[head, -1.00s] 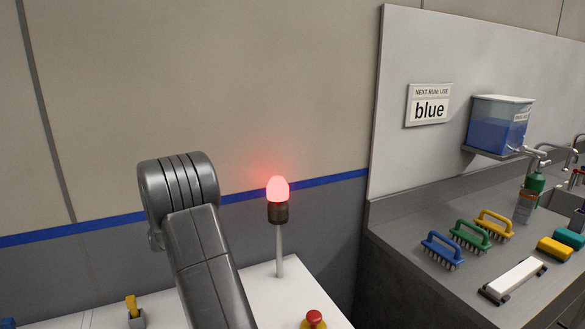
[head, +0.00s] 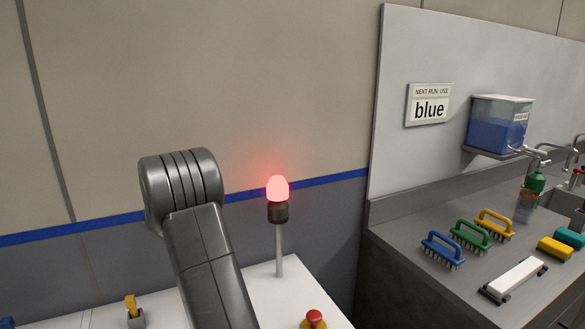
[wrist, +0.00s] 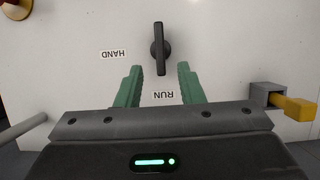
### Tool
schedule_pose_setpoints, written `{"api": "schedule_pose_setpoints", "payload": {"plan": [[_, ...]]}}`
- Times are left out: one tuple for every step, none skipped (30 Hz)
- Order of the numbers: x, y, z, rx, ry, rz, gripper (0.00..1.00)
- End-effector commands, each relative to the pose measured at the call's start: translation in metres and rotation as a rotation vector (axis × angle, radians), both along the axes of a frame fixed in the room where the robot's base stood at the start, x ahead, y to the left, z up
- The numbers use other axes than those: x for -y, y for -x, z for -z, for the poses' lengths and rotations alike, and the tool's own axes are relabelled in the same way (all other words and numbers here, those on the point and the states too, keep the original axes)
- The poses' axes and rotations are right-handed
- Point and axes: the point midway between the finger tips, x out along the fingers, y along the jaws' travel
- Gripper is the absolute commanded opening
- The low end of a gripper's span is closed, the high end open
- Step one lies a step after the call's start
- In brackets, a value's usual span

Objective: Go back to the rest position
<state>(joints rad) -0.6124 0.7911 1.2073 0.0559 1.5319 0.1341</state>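My gripper (wrist: 160,67) shows in the wrist view with its two green fingers spread apart and nothing between them. A black rotary knob (wrist: 160,48) on a white panel (wrist: 225,45) lies just beyond the fingertips. Its handle runs up and down in the picture, in line with the upside-down RUN label (wrist: 164,95). In the head view my arm rises in front of the wall, and my gripper is out of sight.
A lit red lamp (head: 277,189) stands on a pole beside my arm. A red button (head: 314,318) and a yellow lever (head: 131,306) are on the white surface. Brushes (head: 442,250) lie on the right counter (head: 400,260). A wall sign (head: 429,105) reads "blue".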

Motion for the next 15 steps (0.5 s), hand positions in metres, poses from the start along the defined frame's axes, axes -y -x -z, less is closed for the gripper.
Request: {"api": "schedule_pose_setpoints", "payload": {"plan": [[0.002,0.005,0.009,-0.004,0.003,0.0,0.35],[0.003,0.006,0.015,-0.003,0.003,0.0,0.35],[0.005,0.009,0.022,-0.003,0.003,0.0,0.35],[0.006,0.012,0.028,-0.004,0.003,0.0,0.35],[0.007,0.014,0.033,-0.004,0.003,0.0,0.35],[0.008,0.016,0.041,-0.004,0.003,0.0,0.35],[0.01,0.019,0.046,-0.004,0.003,0.0,0.35],[0.011,0.021,0.051,-0.004,0.003,0.0,0.35],[0.012,0.023,0.059,-0.005,0.004,0.0,0.35],[0.013,0.025,0.065,-0.004,0.003,0.0,0.35],[0.014,0.028,0.07,-0.005,0.004,0.0,0.35],[0.014,0.025,0.067,0.0,-0.001,0.056,0.35],[0.014,0.025,0.066,0.0,-0.002,0.093,0.35],[0.014,0.025,0.066,0.001,-0.001,0.129,0.35],[0.015,0.025,0.066,0.0,-0.002,0.178,0.35]]}}
